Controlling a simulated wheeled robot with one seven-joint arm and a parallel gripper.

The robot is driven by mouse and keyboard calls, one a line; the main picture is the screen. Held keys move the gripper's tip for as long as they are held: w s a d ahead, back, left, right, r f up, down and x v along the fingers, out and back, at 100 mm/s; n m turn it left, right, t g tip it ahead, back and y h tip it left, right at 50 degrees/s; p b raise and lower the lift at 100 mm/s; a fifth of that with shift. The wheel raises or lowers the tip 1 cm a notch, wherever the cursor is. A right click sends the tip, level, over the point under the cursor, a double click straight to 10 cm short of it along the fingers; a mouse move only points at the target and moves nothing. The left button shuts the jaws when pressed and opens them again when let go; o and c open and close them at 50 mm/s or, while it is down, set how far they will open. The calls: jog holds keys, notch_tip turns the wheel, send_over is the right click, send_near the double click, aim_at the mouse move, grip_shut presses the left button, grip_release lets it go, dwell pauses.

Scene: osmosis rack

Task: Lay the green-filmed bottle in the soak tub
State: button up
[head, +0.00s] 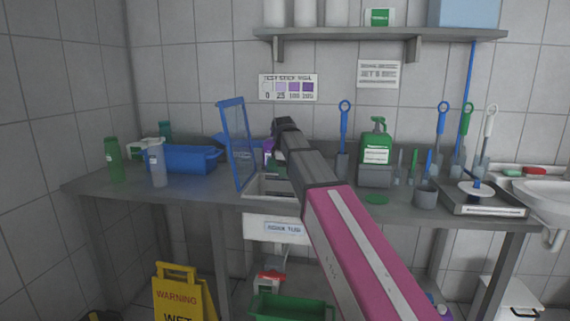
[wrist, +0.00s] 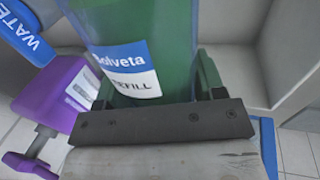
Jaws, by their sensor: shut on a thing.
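In the wrist view a green bottle (wrist: 180,45) with a blue and white "Solveta REFILL" label fills the space between the fingers of my gripper (wrist: 158,88), which is shut on it. Its far end runs out of the picture. The soak tub (head: 268,187) is the pale basin set in the bench, above a "SOAK TUB" label. Pale walls (wrist: 238,75) that look like the tub's show beyond the bottle in the wrist view. In the head view my arm reaches over the tub and hides the fingertips and most of the held bottle.
A blue-framed screen (head: 237,145) stands upright at the tub's left edge. A purple bottle (wrist: 72,95) and a blue "WATER" item (wrist: 30,38) are close at left in the wrist view. Another green bottle (head: 113,160), a clear bottle (head: 158,165) and a blue bin (head: 183,159) stand farther left.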

jog(key=shift+f, duration=9.1)
jog(key=shift+f, duration=0.35)
jog(key=o, duration=1.1)
jog(key=shift+v, duration=5.05)
